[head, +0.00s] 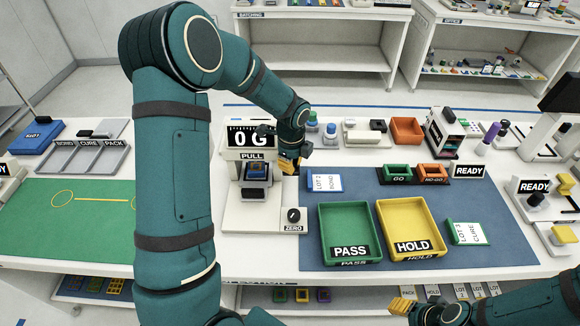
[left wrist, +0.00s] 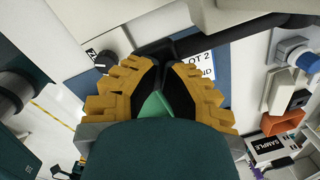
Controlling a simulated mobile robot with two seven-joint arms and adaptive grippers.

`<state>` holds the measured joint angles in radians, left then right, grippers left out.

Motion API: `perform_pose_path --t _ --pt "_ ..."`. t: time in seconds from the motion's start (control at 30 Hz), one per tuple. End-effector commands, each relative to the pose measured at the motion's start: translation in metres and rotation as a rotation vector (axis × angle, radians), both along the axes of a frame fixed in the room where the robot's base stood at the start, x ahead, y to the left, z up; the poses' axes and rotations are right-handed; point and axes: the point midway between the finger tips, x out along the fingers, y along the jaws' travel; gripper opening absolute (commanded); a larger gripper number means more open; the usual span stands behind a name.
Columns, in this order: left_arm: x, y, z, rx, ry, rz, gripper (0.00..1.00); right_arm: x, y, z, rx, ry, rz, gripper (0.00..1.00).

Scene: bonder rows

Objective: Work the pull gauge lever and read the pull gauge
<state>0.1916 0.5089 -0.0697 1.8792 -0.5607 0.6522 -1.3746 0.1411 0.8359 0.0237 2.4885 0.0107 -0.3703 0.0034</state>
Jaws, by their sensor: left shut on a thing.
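The pull gauge (head: 232,205) is a pale stand at the middle of the bench. Its display (head: 247,137) reads "0 G" above a PULL label, partly covered by my left arm. A small blue-and-gold part (head: 256,172) sits in its dark holder. My left gripper (head: 289,164) is at the gauge's right side, its yellow fingers closed around the dark lever end. In the left wrist view the lever (left wrist: 185,46) runs from between the fingers toward upper right. Most of the lever is hidden in the head view. My right gripper (head: 404,305) is low at the front edge, partly seen.
A ZERO knob (head: 293,215) stands on the gauge base. On the blue mat are a green PASS tray (head: 328,221), a yellow HOLD tray (head: 390,218), and LOT 2 (head: 326,183) and LOT 3 (head: 467,232) cards. A green mat (head: 50,225) lies left.

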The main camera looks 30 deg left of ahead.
Motion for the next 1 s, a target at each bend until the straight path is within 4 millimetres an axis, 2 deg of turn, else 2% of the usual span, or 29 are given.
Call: perform_pose_path --t 1.0 --pt "0.002 0.002 -0.029 0.000 0.000 0.001 0.00 0.000 0.001 -0.021 -0.004 0.001 -0.001 0.47"
